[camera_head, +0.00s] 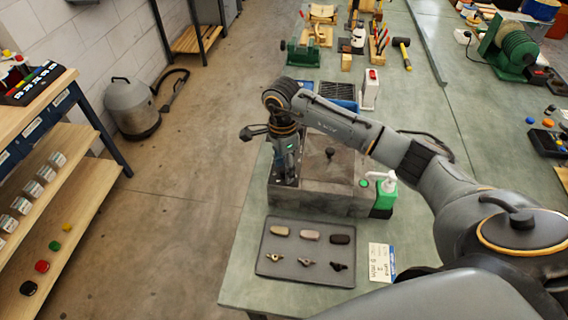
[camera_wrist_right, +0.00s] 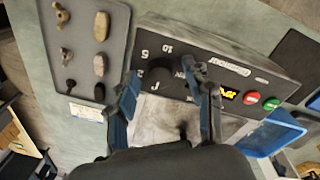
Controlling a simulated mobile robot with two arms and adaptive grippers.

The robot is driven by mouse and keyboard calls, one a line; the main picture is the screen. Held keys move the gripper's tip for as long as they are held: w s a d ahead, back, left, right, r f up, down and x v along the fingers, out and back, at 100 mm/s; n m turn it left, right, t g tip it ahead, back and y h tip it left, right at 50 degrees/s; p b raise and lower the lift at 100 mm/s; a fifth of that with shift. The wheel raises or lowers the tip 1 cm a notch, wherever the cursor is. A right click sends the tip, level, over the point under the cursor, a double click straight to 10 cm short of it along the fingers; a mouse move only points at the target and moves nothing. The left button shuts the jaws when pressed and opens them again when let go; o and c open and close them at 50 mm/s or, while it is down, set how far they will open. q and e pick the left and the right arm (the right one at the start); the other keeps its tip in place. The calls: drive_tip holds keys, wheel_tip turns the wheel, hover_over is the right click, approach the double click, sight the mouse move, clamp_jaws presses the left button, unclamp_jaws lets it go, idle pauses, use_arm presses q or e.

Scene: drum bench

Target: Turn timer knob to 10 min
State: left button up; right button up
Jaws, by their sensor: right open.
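The timer knob (camera_wrist_right: 160,79) is a dark round knob on the dark front panel (camera_wrist_right: 182,58) of a grey box, with the marks 2, 5 and 10 around it. Its pointer direction is too small to tell. My right gripper (camera_wrist_right: 169,84) is open, with its two blue-grey fingers on either side of the knob in the wrist view. I cannot tell whether they touch it. In the head view the right gripper (camera_head: 285,174) points down at the left side of the grey box (camera_head: 335,203), and the knob is hidden there. My left gripper is not in view.
A grey tray (camera_head: 267,254) with stones and small metal parts lies in front of the box. A green bottle (camera_head: 384,198) stands at its right corner.

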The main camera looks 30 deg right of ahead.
clamp_jaws()
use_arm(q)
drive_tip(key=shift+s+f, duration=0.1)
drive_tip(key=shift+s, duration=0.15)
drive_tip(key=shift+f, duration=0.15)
